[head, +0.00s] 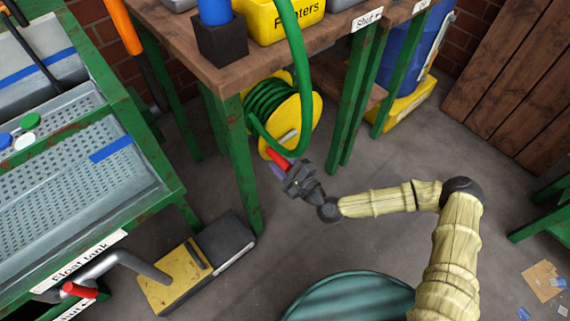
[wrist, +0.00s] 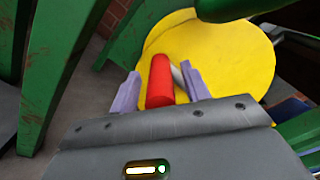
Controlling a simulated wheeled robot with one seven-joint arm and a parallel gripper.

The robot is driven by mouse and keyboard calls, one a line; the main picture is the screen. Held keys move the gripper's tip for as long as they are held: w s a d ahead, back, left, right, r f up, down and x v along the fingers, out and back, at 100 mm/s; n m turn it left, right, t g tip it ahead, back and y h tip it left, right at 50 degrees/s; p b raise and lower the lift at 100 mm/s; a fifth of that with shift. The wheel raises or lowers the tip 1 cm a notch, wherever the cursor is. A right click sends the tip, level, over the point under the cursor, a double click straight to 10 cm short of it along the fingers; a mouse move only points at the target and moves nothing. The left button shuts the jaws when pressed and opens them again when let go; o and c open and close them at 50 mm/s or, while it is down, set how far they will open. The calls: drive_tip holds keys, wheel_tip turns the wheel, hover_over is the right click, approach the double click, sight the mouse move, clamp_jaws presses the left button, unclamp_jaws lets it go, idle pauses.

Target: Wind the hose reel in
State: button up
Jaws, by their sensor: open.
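The hose reel (head: 308,108) has yellow discs and a green hose (head: 270,100) wound on it; it stands under the wooden workbench. A length of hose hangs from above the bench top down past the reel's front. The reel's red crank handle (head: 279,158) shows at the reel's lower front. In the wrist view the red handle (wrist: 160,82) lies between the two pale purple fingers of my gripper (wrist: 158,90), with the yellow disc (wrist: 235,55) behind it. My gripper (head: 283,167) is open around the handle. I cannot tell whether either finger touches it.
Green bench legs (head: 240,165) stand left and right of the reel. A yellow and grey box (head: 175,275) lies on the floor at lower left, below the green-framed float tank (head: 70,180). A blue barrel (head: 400,60) stands behind right.

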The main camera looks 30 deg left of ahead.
drive_tip(key=p+v, duration=0.3)
drive_tip(key=v, duration=1.4)
drive_tip(key=shift+d, duration=0.2)
